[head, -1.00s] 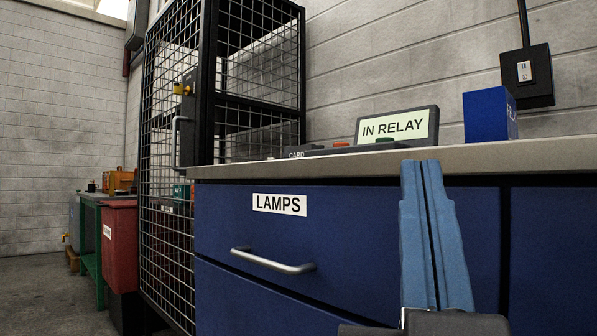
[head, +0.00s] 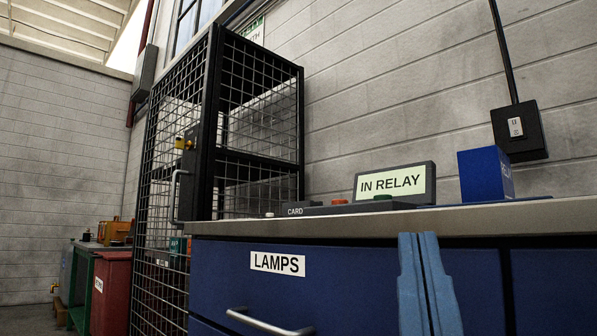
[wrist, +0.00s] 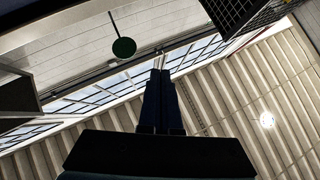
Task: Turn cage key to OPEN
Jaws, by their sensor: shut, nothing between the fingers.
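The tall black mesh cage (head: 255,140) stands left of the blue drawer bench in the head view. On its door are a grey handle (head: 174,196) and a dark lock plate with a small yellow part (head: 184,143), where the key seems to be; its setting is too small to read. My gripper (head: 418,240) has two blue fingers pointing up, in front of the bench, well to the right of the cage. It is shut and empty. In the wrist view its fingers (wrist: 161,75) point toward the roof and windows, and a corner of mesh (wrist: 262,18) shows at upper right.
The bench has a LAMPS drawer (head: 277,263) with a protruding handle (head: 268,322). An IN RELAY sign (head: 392,182), a CARD panel (head: 330,209) and a blue box (head: 485,175) stand on top. A red bin (head: 110,292) and green table are left of the cage.

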